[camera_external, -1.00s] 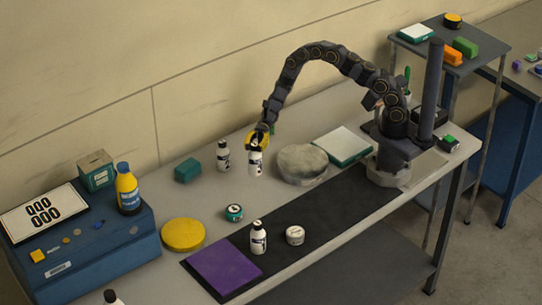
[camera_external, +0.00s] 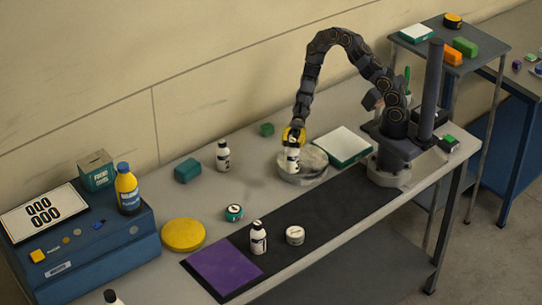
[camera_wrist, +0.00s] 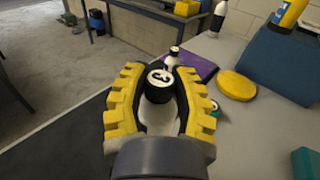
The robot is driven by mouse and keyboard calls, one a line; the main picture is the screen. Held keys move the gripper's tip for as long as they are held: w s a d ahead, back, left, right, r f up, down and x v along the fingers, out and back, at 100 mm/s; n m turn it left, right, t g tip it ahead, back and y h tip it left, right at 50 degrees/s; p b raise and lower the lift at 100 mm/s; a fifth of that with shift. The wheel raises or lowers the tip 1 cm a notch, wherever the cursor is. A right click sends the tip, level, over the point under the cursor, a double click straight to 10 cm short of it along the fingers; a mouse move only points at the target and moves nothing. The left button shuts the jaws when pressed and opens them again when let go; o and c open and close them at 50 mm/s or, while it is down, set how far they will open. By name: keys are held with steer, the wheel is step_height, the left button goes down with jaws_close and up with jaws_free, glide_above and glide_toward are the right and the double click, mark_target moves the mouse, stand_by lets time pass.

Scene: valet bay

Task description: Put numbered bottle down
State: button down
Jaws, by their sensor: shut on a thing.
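My gripper (camera_external: 293,136) has yellow fingers and is shut on a white numbered bottle (camera_external: 292,160) with a black cap. In the outside view the bottle is upright, over or on the round grey stone-like disc (camera_external: 313,169); I cannot tell whether its base touches. In the wrist view the bottle's black cap with a white mark (camera_wrist: 159,77) sits between the two yellow fingers, and its lower body is hidden. Two similar bottles stand on the table: one at the back (camera_external: 223,156) and one on the dark mat's edge (camera_external: 258,238).
A green-edged white box (camera_external: 343,146) lies right of the disc. A purple square (camera_external: 225,265), yellow disc (camera_external: 183,235), white tin (camera_external: 295,235), green tin (camera_external: 234,213) and teal block (camera_external: 188,171) lie to the left. A blue case (camera_external: 95,250) stands far left.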

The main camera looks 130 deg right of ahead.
steer(key=w+a+f+n+g+y, duration=0.2)
steer(key=a+f, duration=0.1)
steer(key=a, duration=0.7)
step_height(320, 180, down, 8)
steer(key=shift+a+r, duration=0.15)
steer(key=shift+a, duration=0.2)
steer(key=c, duration=0.8)
jaws_free()
